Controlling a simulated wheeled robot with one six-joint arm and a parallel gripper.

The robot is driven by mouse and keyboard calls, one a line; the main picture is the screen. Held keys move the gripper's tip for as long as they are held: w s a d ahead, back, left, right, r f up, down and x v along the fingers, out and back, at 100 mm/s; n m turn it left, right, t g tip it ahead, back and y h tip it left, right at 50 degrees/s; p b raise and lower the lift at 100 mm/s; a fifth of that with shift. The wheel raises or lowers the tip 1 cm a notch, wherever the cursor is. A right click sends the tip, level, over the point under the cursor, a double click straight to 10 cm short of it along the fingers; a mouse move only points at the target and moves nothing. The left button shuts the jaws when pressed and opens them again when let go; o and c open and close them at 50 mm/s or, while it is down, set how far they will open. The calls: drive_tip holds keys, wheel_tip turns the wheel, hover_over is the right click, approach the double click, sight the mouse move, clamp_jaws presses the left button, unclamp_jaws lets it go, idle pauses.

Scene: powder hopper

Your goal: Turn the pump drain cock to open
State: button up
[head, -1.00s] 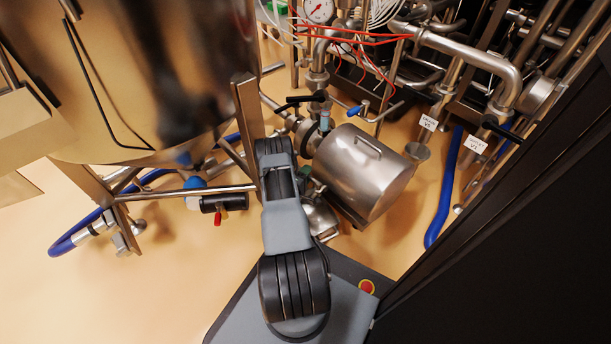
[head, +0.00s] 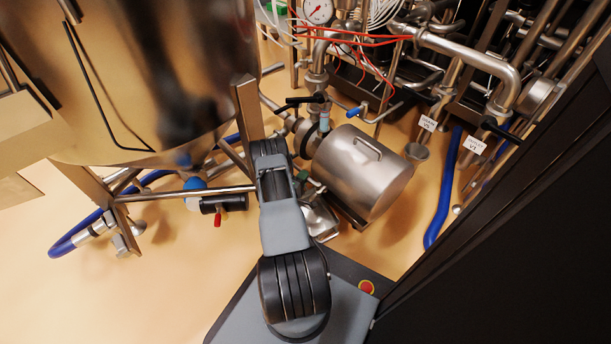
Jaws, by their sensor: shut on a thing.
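The pump (head: 362,175) is a shiny steel drum with a handle on top, in the middle of the head view. Beside its left end, close to my arm, is a small fitting with a green part (head: 303,177). It may be the drain cock, but it is too small and partly covered to tell its position. My grey and black arm (head: 285,225) reaches up from my base along the pump's left side. My gripper is hidden behind the arm, so its jaws and what they hold do not show.
A large steel vessel (head: 160,70) on legs fills the upper left. A red-handled valve (head: 217,218) sits below it. A blue-handled valve (head: 355,112) and pipes (head: 470,58) stand behind the pump. A blue hose (head: 444,190) and a dark panel (head: 490,260) are at right.

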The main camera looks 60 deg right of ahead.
drive_tip(key=shift+a, duration=0.15)
drive_tip(key=shift+a, duration=0.85)
drive_tip(key=shift+s+a+p, duration=0.3)
drive_tip(key=shift+a+p, duration=0.15)
drive_tip(key=shift+a, duration=0.4)
